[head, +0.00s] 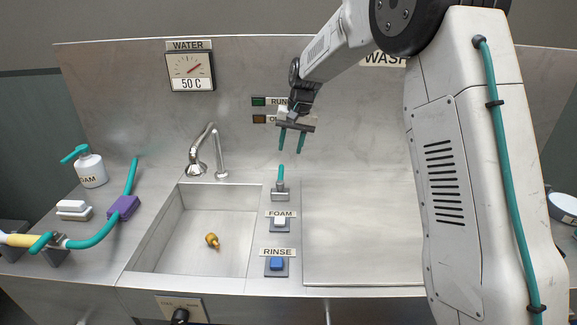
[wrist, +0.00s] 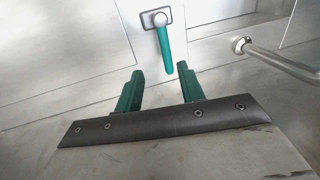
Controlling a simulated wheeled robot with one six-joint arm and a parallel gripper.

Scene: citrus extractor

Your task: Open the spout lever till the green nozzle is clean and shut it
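The spout lever (head: 281,174) is a teal handle on a small grey base, standing upright on the counter just right of the sink. In the wrist view the lever (wrist: 166,52) lies ahead of the fingers, roughly in line with the gap between them. My gripper (head: 291,150) has teal fingers, is open and empty, and hangs above the lever, apart from it. Its fingers also show in the wrist view (wrist: 159,72). The curved metal spout (head: 206,150) stands behind the sink. A small orange-brown object (head: 212,241) lies on the sink floor; I see no green on it.
The sink (head: 165,230) is otherwise empty. A FOAM button (head: 280,222) and a blue RINSE button (head: 276,264) sit below the lever. A foam bottle (head: 90,168) and a teal hose (head: 95,238) with a purple block are at left. The right counter (head: 355,230) is clear.

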